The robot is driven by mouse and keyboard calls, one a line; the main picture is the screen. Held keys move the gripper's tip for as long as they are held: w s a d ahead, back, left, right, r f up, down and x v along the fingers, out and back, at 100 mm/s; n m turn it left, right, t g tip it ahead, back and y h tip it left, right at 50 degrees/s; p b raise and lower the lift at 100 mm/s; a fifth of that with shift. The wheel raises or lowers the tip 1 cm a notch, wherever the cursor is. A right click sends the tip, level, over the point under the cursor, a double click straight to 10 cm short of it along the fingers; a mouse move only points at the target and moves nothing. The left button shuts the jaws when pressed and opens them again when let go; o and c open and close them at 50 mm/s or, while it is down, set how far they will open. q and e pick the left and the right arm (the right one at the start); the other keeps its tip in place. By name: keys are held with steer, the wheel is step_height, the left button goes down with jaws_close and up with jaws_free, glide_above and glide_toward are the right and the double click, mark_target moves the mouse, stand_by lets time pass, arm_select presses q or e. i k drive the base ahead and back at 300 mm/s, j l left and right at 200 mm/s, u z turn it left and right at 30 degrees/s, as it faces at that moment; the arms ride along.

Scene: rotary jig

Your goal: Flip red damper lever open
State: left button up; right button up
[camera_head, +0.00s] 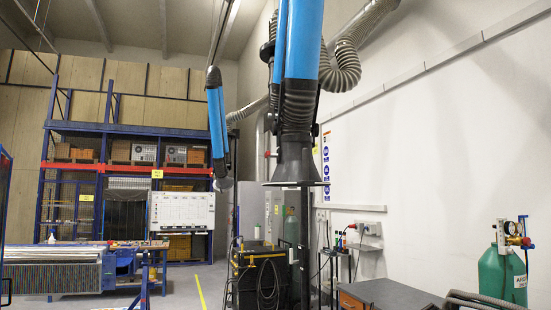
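A small red piece (268,154), likely the damper lever, shows just left of the dark extraction hood (296,162). It is tiny, and I cannot tell whether it is open or shut. The hood hangs from a blue extraction arm (304,40) in the upper middle of the head view. Neither of my grippers is in view.
A second blue arm (217,120) hangs to the left. Below the hood stands a dark cart (258,275) with coiled cable. A green gas cylinder (502,275) and a dark table (385,293) are at the right. Open floor (185,285) shows left of the cart.

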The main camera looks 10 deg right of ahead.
mark_target(267, 154)
steer(key=i+j+z, duration=0.2)
steer(key=j, duration=0.15)
steer(key=i+j+z, duration=0.2)
steer(key=j+z, duration=0.2)
steer(key=j, duration=0.25)
steer(key=i+j+z, duration=0.2)
steer(key=j, duration=0.2)
steer(key=i+u, duration=0.1)
steer(key=u, duration=0.35)
steer(key=i+l+u, duration=0.1)
steer(key=u, duration=0.4)
steer(key=i+l+u, duration=0.15)
steer(key=l, duration=0.2)
steer(key=i+l+u, duration=0.3)
steer(key=i+l, duration=0.15)
steer(key=l, duration=0.3)
steer(key=i+l, duration=0.15)
steer(key=l, duration=0.15)
steer(key=i+l, duration=0.15)
steer(key=l, duration=0.15)
steer(key=i+l, duration=0.15)
steer(key=l, duration=0.2)
steer(key=i+l, duration=0.15)
steer(key=l, duration=0.15)
steer(key=u, duration=0.05)
